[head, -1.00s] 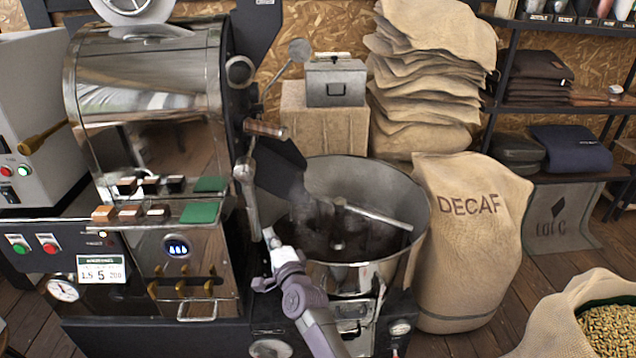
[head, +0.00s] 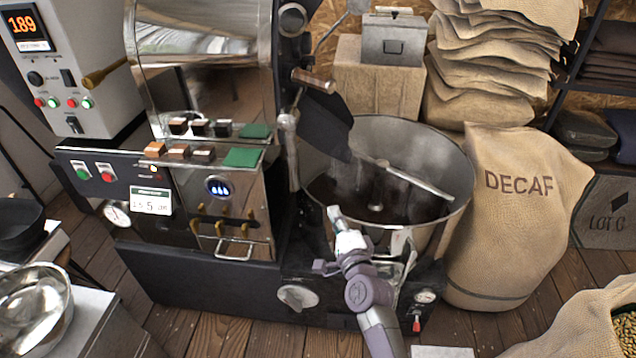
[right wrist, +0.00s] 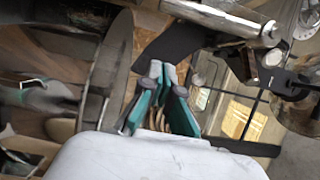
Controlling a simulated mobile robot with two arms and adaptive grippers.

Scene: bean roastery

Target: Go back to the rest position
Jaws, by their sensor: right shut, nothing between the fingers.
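My right gripper (head: 337,214) shows in the head view in front of the round cooling bin (head: 452,217), near its front left rim. I cannot tell whether it touches the bin. In the right wrist view its teal-lined fingers (right wrist: 165,75) are together with nothing held between them. The right arm comes up from the bottom of the head view. My left gripper is in neither view.
The steel roaster (head: 208,85) stands left of the bin, with its dark chute (head: 322,125) over the bin. A DECAF sack (head: 510,220) stands right of the bin. A metal bowl (head: 35,310) is at lower left. Some wooden floor (head: 235,328) is bare in front.

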